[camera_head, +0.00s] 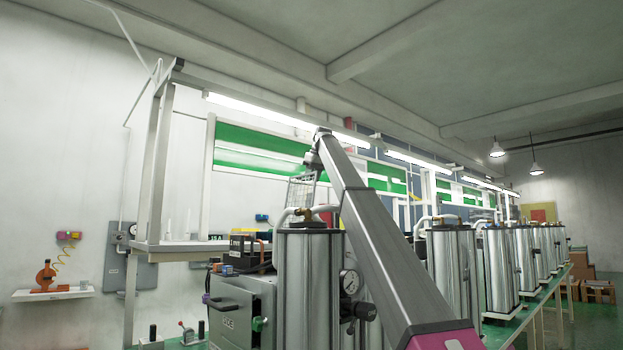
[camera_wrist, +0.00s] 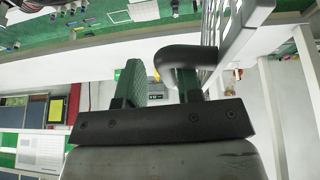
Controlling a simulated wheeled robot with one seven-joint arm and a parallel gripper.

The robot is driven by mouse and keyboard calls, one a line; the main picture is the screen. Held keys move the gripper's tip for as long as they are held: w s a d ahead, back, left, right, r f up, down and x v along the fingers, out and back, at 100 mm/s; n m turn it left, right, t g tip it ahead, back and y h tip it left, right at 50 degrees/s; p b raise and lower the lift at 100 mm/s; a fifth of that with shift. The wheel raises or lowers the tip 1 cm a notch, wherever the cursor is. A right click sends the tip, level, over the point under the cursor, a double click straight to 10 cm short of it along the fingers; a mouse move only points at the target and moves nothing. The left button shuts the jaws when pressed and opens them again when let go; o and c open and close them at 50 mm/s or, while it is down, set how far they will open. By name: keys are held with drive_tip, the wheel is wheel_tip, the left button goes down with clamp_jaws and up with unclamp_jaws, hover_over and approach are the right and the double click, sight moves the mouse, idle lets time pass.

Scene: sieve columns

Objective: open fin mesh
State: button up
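In the head view, a small wire mesh panel (camera_head: 301,190) stands above the nearest steel column (camera_head: 300,270), just below the end of my raised arm. In the wrist view, the mesh (camera_wrist: 212,30) with its pale frame is at the upper right. A thick, dark curved handle (camera_wrist: 190,55) bends across by the right finger, with its near end reaching into the gap between the fingers. My gripper (camera_wrist: 160,88) has its two green-padded fingers apart, with clear space beside the left one. Whether the handle touches the right finger I cannot tell.
More steel columns (camera_head: 451,262) stand in a row to the right. A grey control box (camera_head: 240,310) is left of the nearest column. A shelf frame (camera_head: 150,170) with a lamp rail rises behind. A pressure gauge (camera_head: 350,282) sits close under my arm.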

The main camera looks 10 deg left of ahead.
drive_tip(key=shift+s+d+f, duration=0.55)
drive_tip(key=shift+s+f, duration=0.05)
drive_tip(key=shift+f, duration=0.1)
drive_tip(key=shift+r, duration=0.55)
drive_tip(key=w+v, duration=0.1)
drive_tip(key=v, duration=0.9)
drive_tip(key=shift+a+r, duration=0.3)
drive_tip(key=shift+r, duration=0.2)
